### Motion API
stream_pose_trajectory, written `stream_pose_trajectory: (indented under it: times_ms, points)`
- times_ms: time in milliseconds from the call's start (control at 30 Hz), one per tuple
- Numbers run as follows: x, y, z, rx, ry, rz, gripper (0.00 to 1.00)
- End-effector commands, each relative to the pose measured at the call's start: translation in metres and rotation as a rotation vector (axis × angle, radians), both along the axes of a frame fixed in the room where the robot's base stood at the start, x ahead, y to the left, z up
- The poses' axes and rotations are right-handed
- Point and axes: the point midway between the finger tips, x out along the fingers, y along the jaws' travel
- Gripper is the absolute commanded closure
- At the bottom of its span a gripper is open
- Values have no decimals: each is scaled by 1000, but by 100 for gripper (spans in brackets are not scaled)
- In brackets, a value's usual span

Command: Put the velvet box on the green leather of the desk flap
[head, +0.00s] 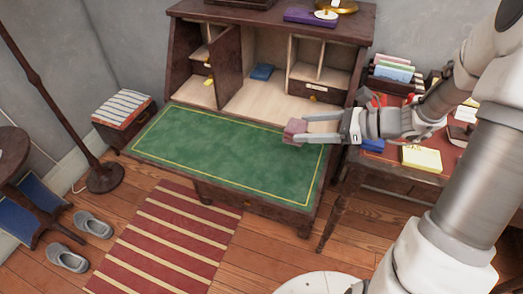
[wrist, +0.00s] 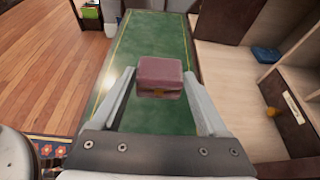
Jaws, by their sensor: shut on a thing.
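The velvet box (wrist: 160,78) is small and dusky pink-red, with a small clasp at its front edge. My gripper (head: 300,131) is shut on it, one finger on each side. The box also shows in the head view (head: 294,128), at the fingertips over the right part of the desk flap. The desk flap is folded down, with green leather (head: 215,145) edged by a thin gold line; in the wrist view the leather (wrist: 155,40) lies behind and below the box. I cannot tell the exact gap between box and leather.
The flap's leather is bare. Behind it the open desk (head: 250,105) has pigeonholes, a small door standing open and a blue item (head: 262,72) inside. A side table at right holds a yellow pad (head: 421,157) and letters. Slippers (head: 80,240) and a striped rug (head: 170,240) lie on the floor.

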Motion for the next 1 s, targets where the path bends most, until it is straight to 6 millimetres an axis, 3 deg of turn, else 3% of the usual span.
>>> stream_pose_trajectory:
  times_ms: [100, 333, 533, 767, 1000]
  points:
    - [0, 30, -22, 2, 2, 6, 82]
    - [4, 68, -44, 1, 2, 5, 82]
    - [5, 75, -52, 0, 0, 2, 82]
    - [5, 74, -85, 1, 2, 1, 82]
    - [5, 74, -85, -1, -1, 3, 82]
